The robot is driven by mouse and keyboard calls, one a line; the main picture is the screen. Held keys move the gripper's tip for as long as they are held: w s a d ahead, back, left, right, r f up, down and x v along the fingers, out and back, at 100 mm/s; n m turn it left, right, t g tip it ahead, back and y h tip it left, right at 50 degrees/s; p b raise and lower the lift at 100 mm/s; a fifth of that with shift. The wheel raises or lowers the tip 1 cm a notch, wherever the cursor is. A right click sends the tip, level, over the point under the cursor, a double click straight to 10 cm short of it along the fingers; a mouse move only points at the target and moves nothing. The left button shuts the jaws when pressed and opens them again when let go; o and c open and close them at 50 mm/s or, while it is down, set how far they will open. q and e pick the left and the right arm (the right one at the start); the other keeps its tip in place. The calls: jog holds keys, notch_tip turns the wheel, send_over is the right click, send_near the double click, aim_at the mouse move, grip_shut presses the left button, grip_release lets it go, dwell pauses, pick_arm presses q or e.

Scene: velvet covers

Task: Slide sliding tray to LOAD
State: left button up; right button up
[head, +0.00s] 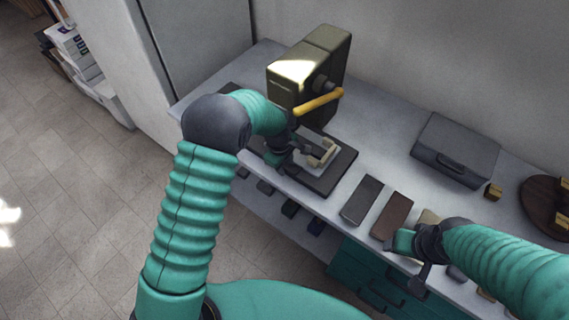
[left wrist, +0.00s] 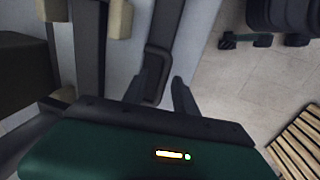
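The sliding tray (head: 316,166) is a pale plate with cream blocks on a dark base, in front of an olive press with a yellow lever (head: 318,102). My left gripper (head: 283,153) is at the tray's near left side. In the left wrist view, its two dark fingers (left wrist: 165,88) are apart, with the end of a dark bar-like handle (left wrist: 157,72) between them. Whether they touch it I cannot tell. Cream blocks (left wrist: 118,18) show at the upper left there. My right gripper (head: 418,262) is over the counter's front edge; its fingers are unclear. No LOAD marking is readable.
The olive press (head: 305,75) stands behind the tray. Dark and brown flat slabs (head: 362,200) lie to the right on the grey counter. A dark case (head: 455,150) and a round brown board (head: 545,205) are farther right. Teal drawers (head: 360,280) are below.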

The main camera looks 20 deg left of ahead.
pick_arm(q)
jog(key=shift+s+d, duration=0.15)
jog(key=shift+d, duration=0.15)
jog(key=shift+a+f, duration=0.1)
jog(key=shift+a, duration=0.45)
jog(key=c, duration=0.4)
jog(key=shift+a, duration=0.2)
grip_shut()
jog(key=shift+d, duration=0.35)
